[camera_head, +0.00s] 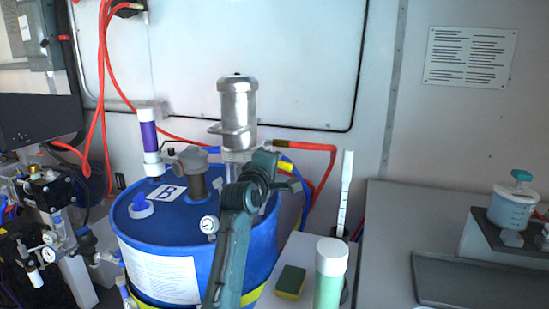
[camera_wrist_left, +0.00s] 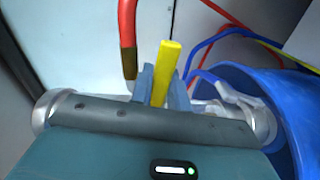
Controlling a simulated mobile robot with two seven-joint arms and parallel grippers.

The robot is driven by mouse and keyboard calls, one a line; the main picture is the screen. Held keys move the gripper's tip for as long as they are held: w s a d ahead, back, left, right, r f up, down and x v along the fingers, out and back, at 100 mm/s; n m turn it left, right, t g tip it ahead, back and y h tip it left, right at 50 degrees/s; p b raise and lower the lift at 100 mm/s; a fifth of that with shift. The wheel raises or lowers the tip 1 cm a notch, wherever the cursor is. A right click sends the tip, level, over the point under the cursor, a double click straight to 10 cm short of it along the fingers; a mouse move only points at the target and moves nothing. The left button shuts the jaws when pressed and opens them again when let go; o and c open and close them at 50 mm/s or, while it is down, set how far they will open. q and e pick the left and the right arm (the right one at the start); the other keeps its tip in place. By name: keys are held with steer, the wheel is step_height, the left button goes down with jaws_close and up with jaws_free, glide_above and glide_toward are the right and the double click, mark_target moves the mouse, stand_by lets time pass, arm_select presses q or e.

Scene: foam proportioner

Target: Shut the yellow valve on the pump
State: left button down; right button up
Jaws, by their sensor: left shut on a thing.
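In the left wrist view, the yellow valve (camera_wrist_left: 169,58) shows as a yellow handle standing up between the fingers, its top leaning slightly right. My left gripper (camera_wrist_left: 160,88) is shut on this handle, with one blue-grey finger on each side. The handle's lower end and the valve body are hidden behind the gripper. In the head view, the silver pump (camera_head: 237,103) stands upright on the blue drum (camera_head: 158,235). My right gripper is not in view.
A red hose (camera_wrist_left: 127,25) with a brass end hangs just left of the handle. Blue and red hoses run right of the pump. A green bottle with a white cap (camera_head: 330,270) and a sponge (camera_head: 290,282) stand right of the arm. Valves and gauges crowd the left.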

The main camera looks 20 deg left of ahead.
arm_select(q)
steer(key=shift+n, duration=0.3)
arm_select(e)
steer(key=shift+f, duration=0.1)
arm_select(q)
steer(key=c, duration=1.6)
jaws_free()
steer(key=shift+a, duration=0.1)
steer(key=s, duration=0.4)
steer(key=s+b, duration=0.1)
steer(key=s, duration=0.8)
steer(key=shift+d, duration=0.4)
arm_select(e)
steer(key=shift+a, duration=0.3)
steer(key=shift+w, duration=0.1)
